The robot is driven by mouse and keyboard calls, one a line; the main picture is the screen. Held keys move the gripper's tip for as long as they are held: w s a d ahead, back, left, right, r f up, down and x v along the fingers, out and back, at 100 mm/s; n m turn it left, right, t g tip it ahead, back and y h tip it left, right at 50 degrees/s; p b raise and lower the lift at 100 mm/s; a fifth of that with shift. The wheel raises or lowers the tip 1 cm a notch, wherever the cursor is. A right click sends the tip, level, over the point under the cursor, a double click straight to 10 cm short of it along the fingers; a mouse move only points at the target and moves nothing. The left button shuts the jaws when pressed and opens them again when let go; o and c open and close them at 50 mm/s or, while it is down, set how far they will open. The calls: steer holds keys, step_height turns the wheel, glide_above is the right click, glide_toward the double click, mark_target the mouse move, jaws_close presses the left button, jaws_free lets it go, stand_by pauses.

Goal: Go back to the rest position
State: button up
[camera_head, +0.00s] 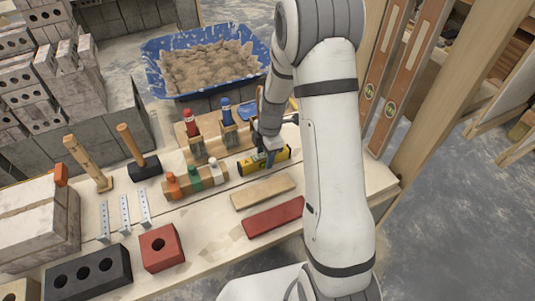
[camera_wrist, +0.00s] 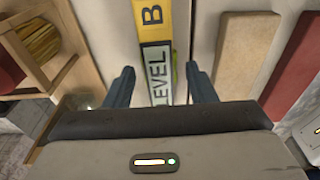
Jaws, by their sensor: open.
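My gripper (camera_wrist: 160,88) is open, its two dark fingers apart on either side of a yellow level (camera_wrist: 155,25) with black lettering in the wrist view. In the head view the yellow level (camera_head: 252,164) lies on the workbench, and my gripper (camera_head: 266,158) is right at it, partly hiding it. The fingers do not visibly press on the level. I cannot tell the exact height of the fingertips above the bench. My white arm covers the right part of the bench in the head view.
A tan block (camera_head: 263,192) and a red block (camera_head: 273,217) lie in front of the level. A rack with bottles (camera_head: 196,180) and brushes in a wooden holder (camera_head: 205,142) stand to the left. A blue mortar tub (camera_head: 157,85) is behind. Tall levels (camera_head: 408,70) lean at right.

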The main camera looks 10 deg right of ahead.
steer(key=r, duration=0.5)
steer(key=d+r, duration=0.1)
steer(key=r, duration=0.1)
steer(key=shift+r+p, duration=0.15)
steer(key=shift+p, duration=0.2)
